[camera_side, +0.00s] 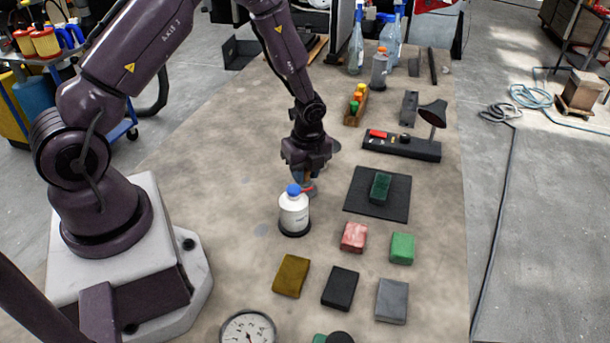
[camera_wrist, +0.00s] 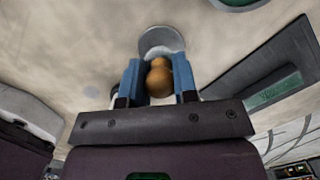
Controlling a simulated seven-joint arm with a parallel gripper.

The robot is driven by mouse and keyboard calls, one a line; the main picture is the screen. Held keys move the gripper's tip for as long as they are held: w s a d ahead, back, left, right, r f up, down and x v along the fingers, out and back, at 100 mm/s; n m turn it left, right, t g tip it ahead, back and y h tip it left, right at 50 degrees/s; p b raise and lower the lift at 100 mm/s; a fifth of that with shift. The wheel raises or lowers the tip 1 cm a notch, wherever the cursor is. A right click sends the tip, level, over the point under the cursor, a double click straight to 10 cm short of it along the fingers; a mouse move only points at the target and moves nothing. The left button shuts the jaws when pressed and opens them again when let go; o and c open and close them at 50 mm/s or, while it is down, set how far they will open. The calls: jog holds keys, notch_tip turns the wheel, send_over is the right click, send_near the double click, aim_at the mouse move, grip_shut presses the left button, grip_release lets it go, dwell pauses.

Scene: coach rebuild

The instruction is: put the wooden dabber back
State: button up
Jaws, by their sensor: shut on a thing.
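My gripper (camera_side: 308,180) points down just behind a white bottle (camera_side: 294,212) with a blue cap in the side view. In the wrist view my gripper's blue fingers (camera_wrist: 159,82) are shut on the rounded wooden handle of the dabber (camera_wrist: 159,76). A pale grey round piece (camera_wrist: 161,40) shows beyond the handle; I cannot tell whether it is the dabber's pad or a separate holder. In the side view the bottle and fingers partly hide the dabber, so I cannot tell whether it touches the table.
A dark mat (camera_side: 362,206) bearing a green block (camera_side: 380,187) lies to the right. Several coloured blocks and a round gauge (camera_side: 248,328) lie nearer the front. A black strip tray (camera_side: 402,147) and a wooden rack (camera_side: 356,104) stand behind. The table left of the bottle is clear.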

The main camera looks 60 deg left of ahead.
jog(key=shift+f, duration=0.7)
jog(key=shift+f, duration=0.15)
jog(key=o, duration=0.8)
jog(key=shift+o, duration=0.2)
